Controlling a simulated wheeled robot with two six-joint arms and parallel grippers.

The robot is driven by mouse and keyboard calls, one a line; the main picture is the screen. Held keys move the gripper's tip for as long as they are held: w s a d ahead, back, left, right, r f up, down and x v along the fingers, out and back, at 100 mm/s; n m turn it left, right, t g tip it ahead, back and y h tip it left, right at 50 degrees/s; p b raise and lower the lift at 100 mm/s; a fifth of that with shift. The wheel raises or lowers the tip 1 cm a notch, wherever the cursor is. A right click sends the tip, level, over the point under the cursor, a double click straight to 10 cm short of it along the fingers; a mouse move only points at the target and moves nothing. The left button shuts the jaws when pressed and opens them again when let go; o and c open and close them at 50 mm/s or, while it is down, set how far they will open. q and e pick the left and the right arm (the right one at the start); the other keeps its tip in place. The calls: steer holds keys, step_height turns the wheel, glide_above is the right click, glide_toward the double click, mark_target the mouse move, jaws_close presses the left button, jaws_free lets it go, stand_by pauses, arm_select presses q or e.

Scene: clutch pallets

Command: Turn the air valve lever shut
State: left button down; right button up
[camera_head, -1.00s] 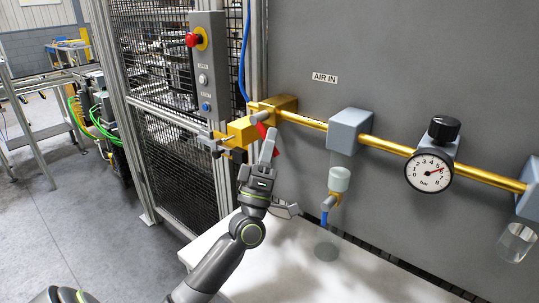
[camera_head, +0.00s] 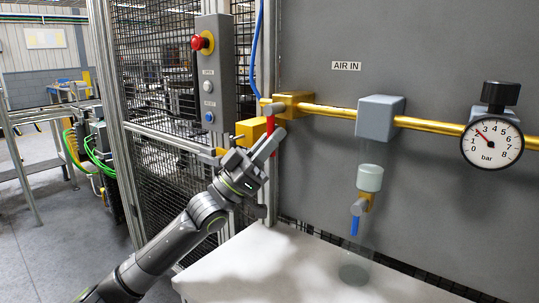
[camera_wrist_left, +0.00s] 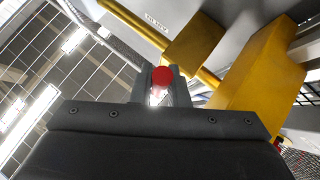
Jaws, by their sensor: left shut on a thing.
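The red air valve lever (camera_head: 270,124) hangs down from the brass valve body (camera_head: 293,104) on the pipe, below the "AIR IN" label. It points roughly straight down, across the line of the pipe. My left gripper (camera_head: 268,147) comes up from the lower left and is shut on the lever, its fingers covering the lower part. In the left wrist view the lever's round red end (camera_wrist_left: 162,76) sits between the two fingers. The pressure gauge (camera_head: 491,143) on the right has its needle near 2 bar. My right gripper is not in view.
A yellow block (camera_head: 251,131) stands close behind my left gripper. A grey control box (camera_head: 213,75) with a red button is at the left. A filter bowl with a blue-handled tap (camera_head: 355,225) hangs right of the valve. A pale table top (camera_head: 290,268) lies below.

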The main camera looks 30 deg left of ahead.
arm_select(q)
steer(key=shift+a+m+g+h+b, duration=0.15)
steer(key=shift+m+g+h+b, duration=0.15)
steer(key=shift+m+g+b, duration=0.15)
steer(key=shift+r, duration=0.1)
steer(key=c, duration=1.4)
jaws_free()
steer(key=v, duration=1.2)
steer(key=shift+p, duration=0.45)
